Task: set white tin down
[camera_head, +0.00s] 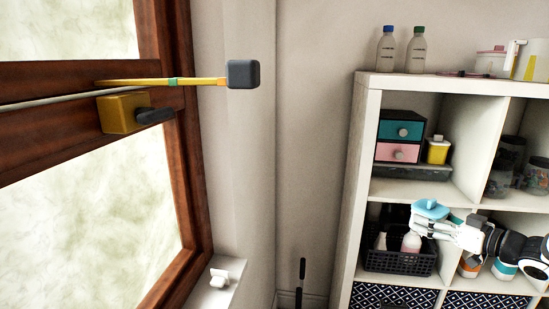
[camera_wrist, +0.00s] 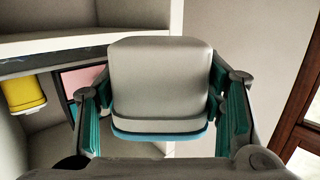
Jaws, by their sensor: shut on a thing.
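The white tin (camera_wrist: 160,75) fills the middle of the wrist view, with a pale body and a blue rim along its lower edge there. In the head view only its light blue top (camera_head: 431,208) shows clearly; my fingers hide much of its body. My gripper (camera_head: 430,224) is shut on the tin, and in the wrist view its green-padded fingers (camera_wrist: 160,112) stand at both sides of it. The tin is held up in front of the shelf unit (camera_head: 361,150), and no surface shows touching its underside.
One compartment holds a drawer box (camera_head: 398,136) and a yellow tub (camera_head: 437,150). Below, a black basket (camera_head: 400,262) holds a bottle. Several bottles and a pitcher (camera_head: 528,60) stand on the unit's top. Jars (camera_head: 505,165) fill the right compartment. A window is at left.

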